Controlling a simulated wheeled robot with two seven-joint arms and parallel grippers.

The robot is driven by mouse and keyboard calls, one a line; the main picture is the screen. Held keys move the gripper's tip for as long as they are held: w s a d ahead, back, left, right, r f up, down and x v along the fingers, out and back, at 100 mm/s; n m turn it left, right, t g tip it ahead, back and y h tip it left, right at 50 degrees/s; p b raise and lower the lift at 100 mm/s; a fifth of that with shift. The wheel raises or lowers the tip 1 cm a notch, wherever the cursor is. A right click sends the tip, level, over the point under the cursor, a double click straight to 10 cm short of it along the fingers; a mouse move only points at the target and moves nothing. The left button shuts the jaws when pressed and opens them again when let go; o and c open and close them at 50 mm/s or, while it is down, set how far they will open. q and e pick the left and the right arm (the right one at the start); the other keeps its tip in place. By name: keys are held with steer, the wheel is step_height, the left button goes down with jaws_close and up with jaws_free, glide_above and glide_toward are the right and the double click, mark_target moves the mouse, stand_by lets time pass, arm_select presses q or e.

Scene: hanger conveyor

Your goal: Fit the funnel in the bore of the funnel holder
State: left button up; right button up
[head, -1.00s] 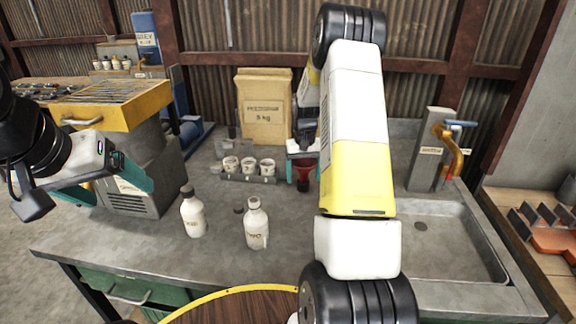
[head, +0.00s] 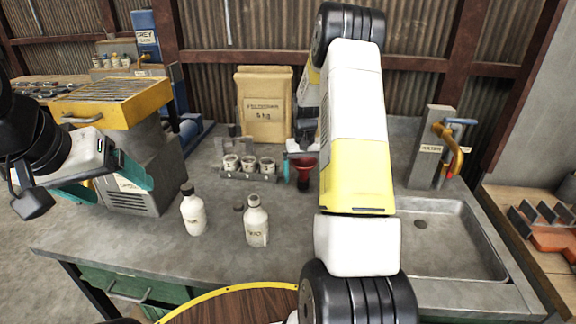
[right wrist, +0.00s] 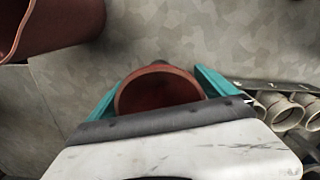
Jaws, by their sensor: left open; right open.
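The red funnel (head: 304,165) stands upright at the back of the bench, with a dark lower part under its mouth. My right gripper (head: 300,156) is open around it. In the right wrist view the funnel's round mouth (right wrist: 158,92) lies between the two teal fingers of my right gripper (right wrist: 157,98); I cannot tell whether they touch it. I cannot make out the funnel holder or its bore for certain; my right arm hides part of the bench. My left gripper (head: 108,184) is open and empty at the left, beside the grey and yellow machine.
A rack with three pale cups (head: 248,164) stands just left of the funnel, and a paper sack (head: 264,105) behind. Two white bottles (head: 256,222) stand nearer. A sink (head: 455,245) is at right. A red-brown vessel (right wrist: 55,25) shows partly in the right wrist view.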

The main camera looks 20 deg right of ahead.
mark_target(304, 161)
step_height(304, 161, up, 8)
steer(key=shift+f, duration=0.1)
stand_by(0.5)
steer(key=s+a+r+n+t, duration=0.1)
steer(key=s+a+r+t, duration=0.1)
steer(key=s+a+r, duration=0.35)
steer(key=s+a+r+t, duration=0.1)
steer(key=s+a+r, duration=0.2)
steer(key=s+r, duration=0.5)
steer(key=s+a+r+t+y, duration=0.1)
steer(key=s+a+r, duration=0.1)
steer(key=s, duration=0.6)
steer(key=s+a+r+n+t+y, duration=0.1)
steer(key=s+a+r+t, duration=0.1)
steer(key=s+a, duration=0.3)
steer(key=s+r, duration=0.1)
steer(key=s, duration=0.1)
steer(key=shift+s+a+r+n, duration=0.15)
steer(key=shift+s+r+n, duration=0.15)
steer(key=shift+s, duration=0.1)
